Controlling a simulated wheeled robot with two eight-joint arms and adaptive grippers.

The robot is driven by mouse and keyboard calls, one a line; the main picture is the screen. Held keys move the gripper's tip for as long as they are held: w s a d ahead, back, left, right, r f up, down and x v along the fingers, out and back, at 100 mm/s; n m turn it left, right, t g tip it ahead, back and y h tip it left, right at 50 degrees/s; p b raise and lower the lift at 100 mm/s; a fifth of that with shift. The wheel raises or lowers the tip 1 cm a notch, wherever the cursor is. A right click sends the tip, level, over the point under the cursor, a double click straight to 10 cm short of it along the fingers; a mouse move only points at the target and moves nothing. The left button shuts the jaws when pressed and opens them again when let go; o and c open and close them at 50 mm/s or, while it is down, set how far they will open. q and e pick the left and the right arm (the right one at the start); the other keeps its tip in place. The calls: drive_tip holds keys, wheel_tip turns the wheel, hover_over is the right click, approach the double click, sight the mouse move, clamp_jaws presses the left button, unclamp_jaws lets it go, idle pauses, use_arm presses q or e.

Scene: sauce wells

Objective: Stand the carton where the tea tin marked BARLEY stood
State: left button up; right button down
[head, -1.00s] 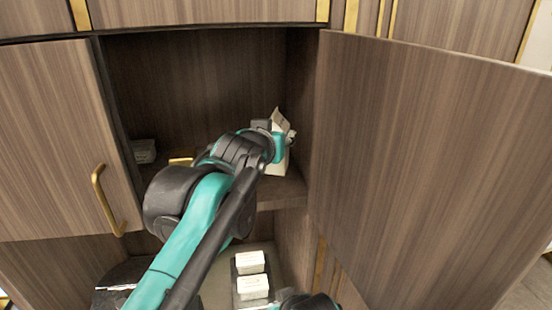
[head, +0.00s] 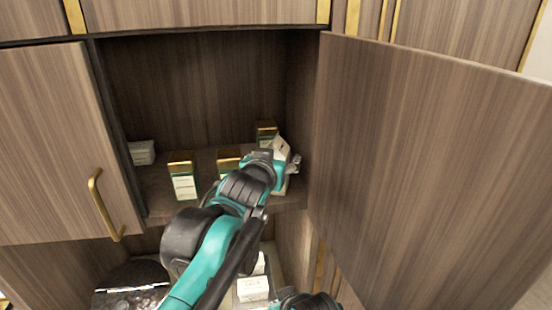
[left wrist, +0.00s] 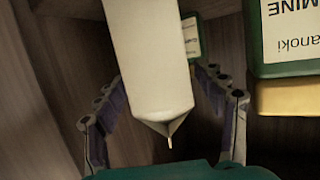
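The white gable-top carton (head: 282,148) is at the front right of the open cupboard's shelf, partly hidden by my left gripper (head: 284,164). In the left wrist view the carton (left wrist: 148,60) lies between the two fingers, which close in on its sides. I cannot tell whether its base touches the shelf. Green tea tins with gold lids stand on the shelf: one at left (head: 184,182), one in the middle (head: 229,161), one at the back right (head: 266,131). In the left wrist view a near tin (left wrist: 290,40) reads "...MINE", upside down; another tin's label (left wrist: 190,37) is unreadable. BARLEY is not legible anywhere.
A small pale box (head: 141,152) sits at the shelf's back left. The open right door (head: 420,170) stands close beside the carton. The left door (head: 60,140) has a gold handle. White boxes (head: 253,289) sit below the shelf. Free shelf shows between the left tin and pale box.

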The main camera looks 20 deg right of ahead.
use_arm(q)
drive_tip(key=shift+s+a+r, duration=0.1)
drive_tip(key=shift+s, duration=0.05)
drive_tip(key=shift+r, duration=0.15)
drive_tip(key=shift+s+a, duration=0.15)
drive_tip(key=shift+s, duration=0.05)
drive_tip(key=b+v, duration=0.2)
drive_tip(key=v, duration=0.9)
drive_tip(key=shift+s, duration=0.15)
drive_tip(key=shift+a, duration=0.1)
